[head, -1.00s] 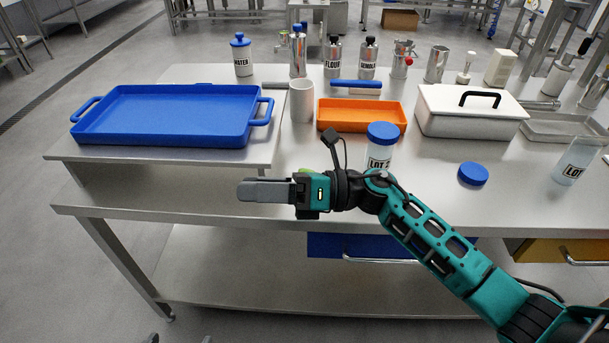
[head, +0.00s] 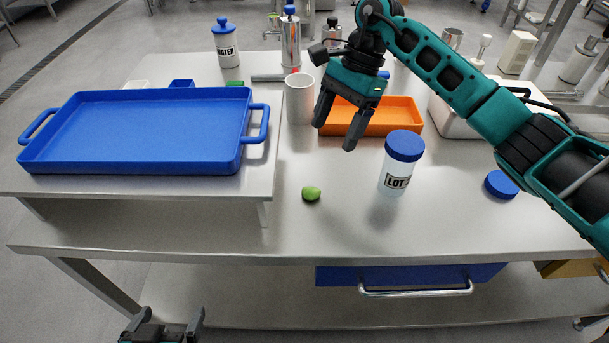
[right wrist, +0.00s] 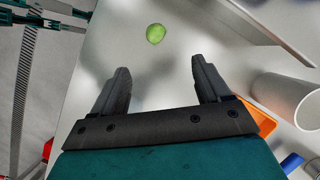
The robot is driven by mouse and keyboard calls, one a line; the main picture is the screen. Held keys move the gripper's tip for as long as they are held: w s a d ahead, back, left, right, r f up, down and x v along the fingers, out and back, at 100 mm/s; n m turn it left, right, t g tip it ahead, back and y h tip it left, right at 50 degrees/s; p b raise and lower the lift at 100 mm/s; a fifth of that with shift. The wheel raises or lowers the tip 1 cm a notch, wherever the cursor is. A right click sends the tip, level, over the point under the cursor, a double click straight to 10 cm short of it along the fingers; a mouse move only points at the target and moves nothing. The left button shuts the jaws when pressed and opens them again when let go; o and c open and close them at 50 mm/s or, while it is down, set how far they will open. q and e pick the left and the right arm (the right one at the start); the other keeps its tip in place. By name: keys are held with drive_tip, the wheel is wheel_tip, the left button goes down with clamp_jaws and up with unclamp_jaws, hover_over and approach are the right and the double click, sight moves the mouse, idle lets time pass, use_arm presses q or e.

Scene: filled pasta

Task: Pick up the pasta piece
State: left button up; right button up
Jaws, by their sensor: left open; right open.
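The pasta piece is a small green lump (head: 311,193) lying alone on the steel table, right of the blue tray's stand. In the right wrist view the pasta piece (right wrist: 155,33) lies beyond the fingertips, roughly in line with the gap between them. My right gripper (head: 335,136) is open and empty, held above the table with fingers pointing down. In the right wrist view my right gripper (right wrist: 160,66) shows both fingers apart. My left gripper (head: 167,318) is open and empty at the bottom edge, in front of the table and far from the piece.
A blue tray (head: 140,130) sits on a raised steel shelf at left. A white cup (head: 299,99) and orange tray (head: 395,117) stand behind the piece. A blue-lidded jar (head: 398,165) stands to its right, near my right arm. The table around the piece is clear.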

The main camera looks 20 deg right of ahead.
approach(311, 193)
drive_tip(key=f, duration=0.1)
drive_tip(key=w+f, duration=0.1)
drive_tip(key=f, duration=0.1)
drive_tip(key=shift+a+f, duration=0.1)
drive_tip(key=x, duration=0.4)
drive_tip(key=shift+s+a, duration=0.15)
drive_tip(key=shift+s, duration=0.2)
drive_tip(key=shift+a+f, duration=0.15)
drive_tip(key=shift+f, duration=0.4)
drive_tip(key=shift+c, duration=0.3)
drive_tip(key=c, duration=1)
